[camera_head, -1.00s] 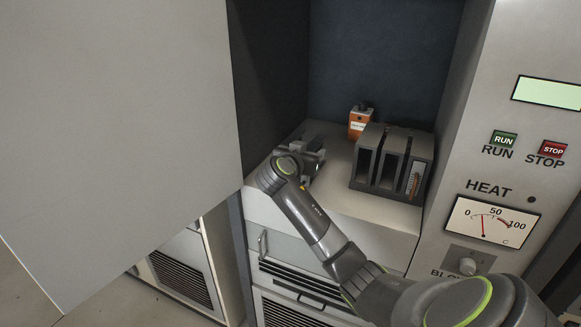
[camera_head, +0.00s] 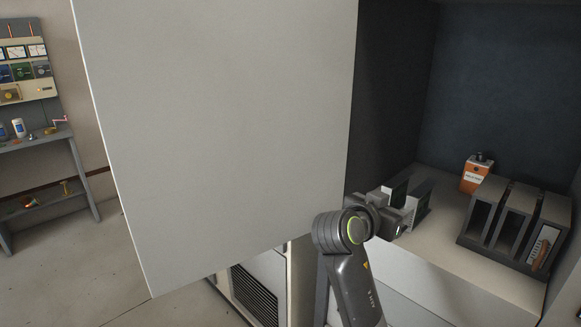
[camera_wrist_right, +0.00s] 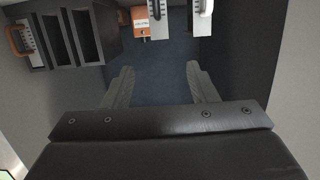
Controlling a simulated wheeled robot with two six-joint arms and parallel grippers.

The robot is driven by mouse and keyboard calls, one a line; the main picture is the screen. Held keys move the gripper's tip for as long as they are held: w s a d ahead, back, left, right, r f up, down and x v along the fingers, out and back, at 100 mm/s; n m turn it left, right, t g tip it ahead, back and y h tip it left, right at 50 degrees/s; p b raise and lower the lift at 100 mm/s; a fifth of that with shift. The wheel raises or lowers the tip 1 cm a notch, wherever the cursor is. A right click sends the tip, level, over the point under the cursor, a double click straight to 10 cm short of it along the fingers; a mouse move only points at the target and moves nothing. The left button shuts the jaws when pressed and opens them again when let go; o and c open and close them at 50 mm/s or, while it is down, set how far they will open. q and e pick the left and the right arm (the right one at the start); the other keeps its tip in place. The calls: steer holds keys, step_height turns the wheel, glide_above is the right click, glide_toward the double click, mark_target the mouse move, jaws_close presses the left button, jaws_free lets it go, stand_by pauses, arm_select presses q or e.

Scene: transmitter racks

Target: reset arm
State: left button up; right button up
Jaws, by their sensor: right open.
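My right arm comes in from the bottom of the head view. Its gripper (camera_head: 405,208) is inside the open cabinet, left of a grey slotted rack (camera_head: 480,242). Its fingers also show in the right wrist view (camera_wrist_right: 162,88), spread apart with nothing between them. Two pale modules with handles (camera_wrist_right: 159,18) (camera_wrist_right: 203,12) show beyond the fingers at the top of the wrist view. My left gripper is not in view.
A large grey door panel (camera_head: 230,130) fills the middle left, close to my right arm. An orange box (camera_head: 475,178) stands on the cabinet shelf (camera_head: 450,272) behind the rack. A workbench (camera_head: 40,142) is at far left; open floor lies before it.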

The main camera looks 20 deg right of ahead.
steer(key=s+f+n+y, duration=0.3)
steer(key=s+f, duration=0.2)
steer(key=f, duration=0.5)
steer(key=s+f+n+y, duration=0.3)
steer(key=s+f+n, duration=0.15)
steer(key=f, duration=0.55)
steer(key=s+a+f+n+g+y, duration=0.1)
steer(key=s+a+f+n+y, duration=0.1)
steer(key=s+f, duration=0.35)
steer(key=s+a+f+n+g+y, duration=0.1)
steer(key=s+a+f+y, duration=0.15)
steer(key=s, duration=0.65)
steer(key=s+a+f+n+g+y, duration=0.15)
steer(key=s+f, duration=0.25)
steer(key=s, duration=0.4)
step_height(320, 180, down, 24)
steer(key=g, duration=0.1)
steer(key=s+f+g, duration=0.1)
steer(key=s+f, duration=1.3)
steer(key=f, duration=0.2)
steer(key=shift+a+f+y, duration=0.2)
steer(key=shift+y, duration=0.2)
